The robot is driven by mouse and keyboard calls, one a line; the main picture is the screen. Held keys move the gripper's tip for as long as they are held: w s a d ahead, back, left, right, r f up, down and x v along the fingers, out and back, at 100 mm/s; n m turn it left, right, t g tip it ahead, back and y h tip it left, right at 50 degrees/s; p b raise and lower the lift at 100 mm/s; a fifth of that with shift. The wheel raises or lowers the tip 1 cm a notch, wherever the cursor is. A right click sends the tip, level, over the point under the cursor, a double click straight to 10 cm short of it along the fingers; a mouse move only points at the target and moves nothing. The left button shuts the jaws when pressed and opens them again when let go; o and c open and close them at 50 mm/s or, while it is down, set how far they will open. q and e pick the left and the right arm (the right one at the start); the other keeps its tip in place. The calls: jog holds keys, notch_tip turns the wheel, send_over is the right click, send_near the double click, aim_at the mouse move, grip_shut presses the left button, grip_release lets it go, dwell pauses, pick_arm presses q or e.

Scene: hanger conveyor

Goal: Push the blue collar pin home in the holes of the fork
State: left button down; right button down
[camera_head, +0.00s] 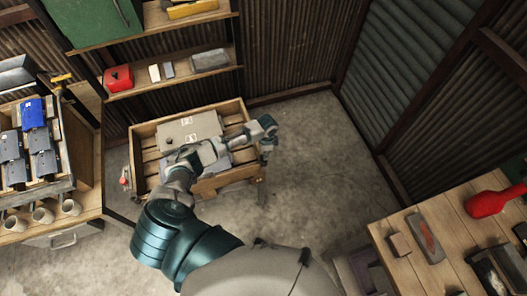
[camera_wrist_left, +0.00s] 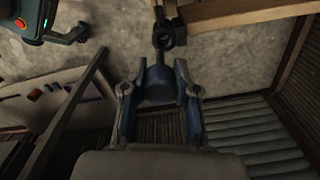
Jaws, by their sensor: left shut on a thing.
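My left gripper (camera_head: 266,150) is at the right front corner of the wooden crate cart, at the end of my left arm. In the left wrist view its two fingers (camera_wrist_left: 159,83) are shut on the blue collar pin (camera_wrist_left: 157,88). Past the fingertips, a dark ring-like part of the fork (camera_wrist_left: 170,37) shows beside a wooden beam. The pin's front end points at this part, and a thin dark piece lies between them. I cannot tell how deep the pin sits in the holes. The pin is too small to make out in the head view. My right gripper is not in view.
The wooden crate cart (camera_head: 230,108) holds grey flat boxes (camera_head: 190,130). A bench with mugs (camera_head: 43,213) and a rack of blue and grey items stands left. A workbench (camera_head: 460,222) with a red item (camera_head: 490,202) stands right. Concrete floor (camera_head: 310,180) is open between.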

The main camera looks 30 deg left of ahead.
pick_arm(q)
jog(key=shift+d, duration=0.2)
jog(key=shift+a+f, duration=0.25)
jog(key=shift+a, duration=0.15)
jog(key=shift+a+f, duration=0.3)
jog(key=shift+a, duration=0.1)
jog(key=shift+d, duration=0.1)
jog(key=shift+d+r, duration=0.1)
jog(key=shift+d, duration=0.4)
jog(key=shift+a, duration=0.8)
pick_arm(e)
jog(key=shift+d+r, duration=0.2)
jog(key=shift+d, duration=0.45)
pick_arm(q)
jog(key=shift+a+p, duration=0.2)
jog(key=shift+p, duration=0.1)
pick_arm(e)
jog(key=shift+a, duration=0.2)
